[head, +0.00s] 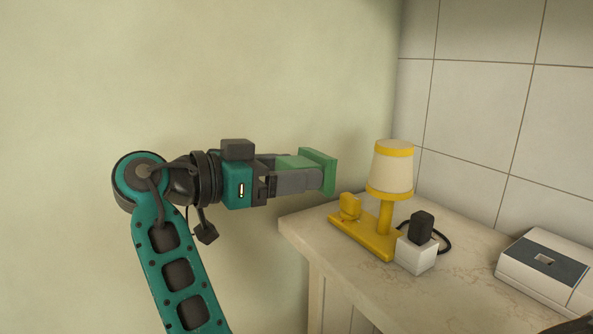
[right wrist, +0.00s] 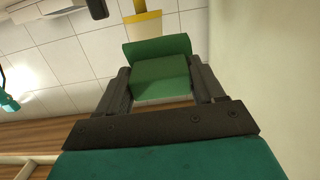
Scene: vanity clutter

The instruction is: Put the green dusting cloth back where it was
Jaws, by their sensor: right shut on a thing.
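The green dusting cloth (head: 319,170) is held in my right gripper (head: 305,178). The cloth is clear of the lamp and does not appear to touch the counter.
A stone-topped counter (head: 320,235) holds a yellow lamp (head: 391,170), a white box with a black plug (head: 415,255), and a white-and-grey device (head: 545,268) at the right. The counter's front middle is bare. A plain wall stands behind my arm, a tiled wall behind the counter.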

